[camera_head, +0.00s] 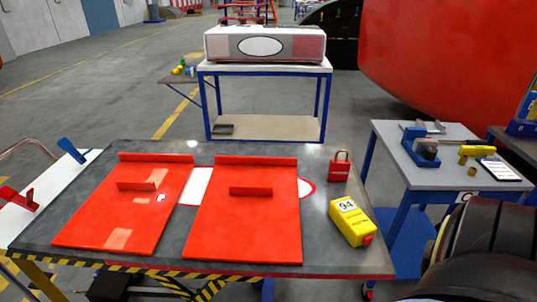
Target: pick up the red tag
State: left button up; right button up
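A small red tag-like piece with a dark loop on top (339,171) is at the back right of the dark work table (335,262). It looks like a padlock, and its print is too small to read. It stands apart from the yellow device below it in the picture. Neither of my grippers shows in the head view, so I cannot see their place relative to the tag.
A yellow device marked 94 (350,223) lies near the tag. Two red panels with raised handles (125,205) (245,222) cover much of the table. A grey side table (440,177) with tools is at right, and a blue-framed cart (265,68) stands behind.

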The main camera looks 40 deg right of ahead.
aim_at(339, 169)
jog(key=u, duration=1.7)
jog(key=k, duration=1.55)
jog(key=z, duration=2.3)
jog(key=i, duration=0.35)
jog(key=u, duration=0.15)
